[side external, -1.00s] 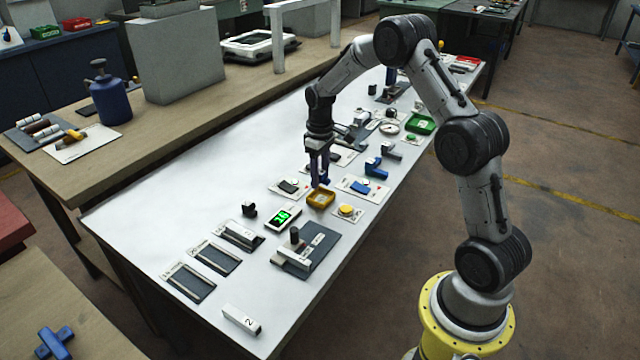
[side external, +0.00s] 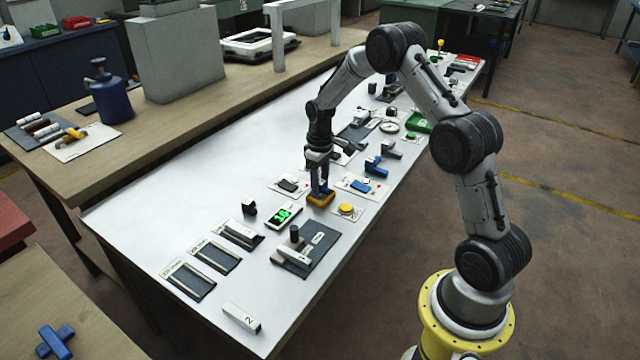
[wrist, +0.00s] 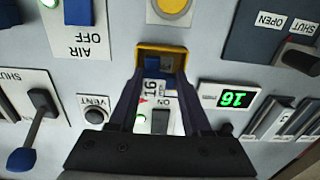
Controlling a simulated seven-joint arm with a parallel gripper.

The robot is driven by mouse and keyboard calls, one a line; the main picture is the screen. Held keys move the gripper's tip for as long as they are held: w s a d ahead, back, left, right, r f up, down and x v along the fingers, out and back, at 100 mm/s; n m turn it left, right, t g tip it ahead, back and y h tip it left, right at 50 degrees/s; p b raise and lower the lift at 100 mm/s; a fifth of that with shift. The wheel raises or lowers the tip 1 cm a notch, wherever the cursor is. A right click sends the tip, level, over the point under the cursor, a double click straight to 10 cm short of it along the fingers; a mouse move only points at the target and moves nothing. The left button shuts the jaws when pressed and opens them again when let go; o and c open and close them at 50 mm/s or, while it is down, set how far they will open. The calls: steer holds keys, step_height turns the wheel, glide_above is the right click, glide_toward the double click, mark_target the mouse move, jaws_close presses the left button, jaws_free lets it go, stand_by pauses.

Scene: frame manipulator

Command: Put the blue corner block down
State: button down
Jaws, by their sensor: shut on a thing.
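My gripper (side external: 320,187) points down at the orange-yellow tray (side external: 320,201) on the white bench. In the wrist view my gripper (wrist: 160,80) has its fingertips at the tray (wrist: 143,49), shut on the blue corner block (wrist: 157,67). The block shows between the fingers, within the tray's outline. The fingers hide much of the block, and I cannot tell whether it touches the tray floor.
A green-lit display (side external: 283,216) lies left of the tray, and a yellow button (side external: 347,209) on a card lies to its right. A blue switch (side external: 361,187) is behind it. A grey lever panel (side external: 318,250) stands in front.

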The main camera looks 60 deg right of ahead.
mark_target(320, 183)
steer(key=shift+c, duration=1.8)
jaws_free()
steer(key=shift+s+f, duration=0.1)
steer(key=shift+f, duration=0.35)
steer(key=s+a+r+t, duration=0.1)
steer(key=a+r, duration=0.1)
steer(key=r, duration=0.8)
steer(key=s+a+r, duration=0.2)
steer(key=a+r, duration=0.1)
steer(key=r, duration=0.7)
steer(key=s+a+r+t, duration=0.2)
steer(key=s+a+r, duration=0.4)
steer(key=s+a, duration=0.15)
steer(key=s+a+t, duration=0.1)
steer(key=s+a, duration=0.2)
steer(key=s, duration=0.5)
steer(key=s+a+f+t, duration=0.1)
steer(key=s+a, duration=0.2)
steer(key=s, duration=0.6)
steer(key=shift+a+t, duration=0.25)
steer(key=shift+t, duration=0.05)
steer(key=shift+f, duration=0.1)
